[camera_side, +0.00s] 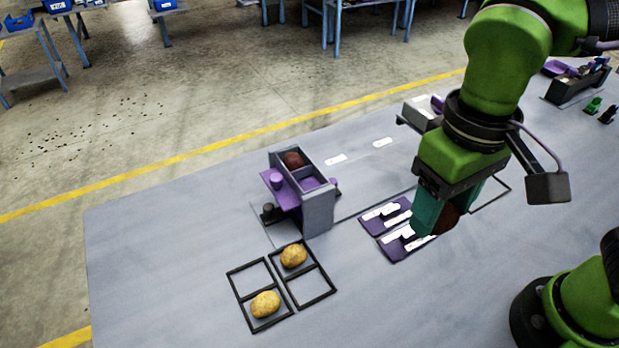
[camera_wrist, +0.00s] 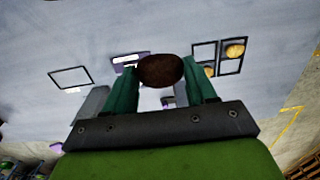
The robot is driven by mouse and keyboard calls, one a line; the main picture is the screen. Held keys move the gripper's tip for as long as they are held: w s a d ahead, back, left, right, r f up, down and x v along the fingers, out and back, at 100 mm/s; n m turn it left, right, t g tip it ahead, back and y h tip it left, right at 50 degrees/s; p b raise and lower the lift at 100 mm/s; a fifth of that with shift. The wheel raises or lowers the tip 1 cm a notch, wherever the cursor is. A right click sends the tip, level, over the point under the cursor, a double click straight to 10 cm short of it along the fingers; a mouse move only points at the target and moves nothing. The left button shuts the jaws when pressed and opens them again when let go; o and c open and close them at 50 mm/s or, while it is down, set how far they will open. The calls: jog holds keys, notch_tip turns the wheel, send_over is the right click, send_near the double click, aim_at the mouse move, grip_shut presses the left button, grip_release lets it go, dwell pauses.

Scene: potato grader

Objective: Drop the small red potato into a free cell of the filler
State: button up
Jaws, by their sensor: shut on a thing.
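My gripper (camera_side: 432,213) is shut on a dark red-brown potato (camera_side: 447,217). In the wrist view the potato (camera_wrist: 160,70) sits between the green fingers (camera_wrist: 163,88). It is held above the table, over or near the purple plates with white marks (camera_side: 382,216). The filler (camera_side: 318,211), a grey and purple box, stands left of my gripper in the side view. A red potato (camera_side: 293,160) lies in its back cell. Its front cell (camera_side: 311,184) shows a purple floor and looks empty.
A black-framed grid (camera_side: 237,291) lies in front of the filler, with yellow potatoes (camera_side: 265,304) (camera_side: 294,256) in two cells. A grey box (camera_side: 422,113) stands behind my gripper. The table between the plates and the grid is clear.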

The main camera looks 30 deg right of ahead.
jog(key=shift+r, duration=0.95)
jog(key=w+a+m, duration=0.2)
jog(key=w+m, duration=0.7)
jog(key=w, duration=0.3)
jog(key=w+a+m, duration=0.2)
jog(key=w+m, duration=0.7)
jog(key=w, duration=0.4)
jog(key=shift+s+a+f, duration=0.1)
jog(key=shift+f, duration=2.8)
jog(key=shift+s+a+f, duration=0.1)
jog(key=shift+f, duration=2.75)
jog(key=o, duration=1.4)
notch_tip(320, 180, up, 7)
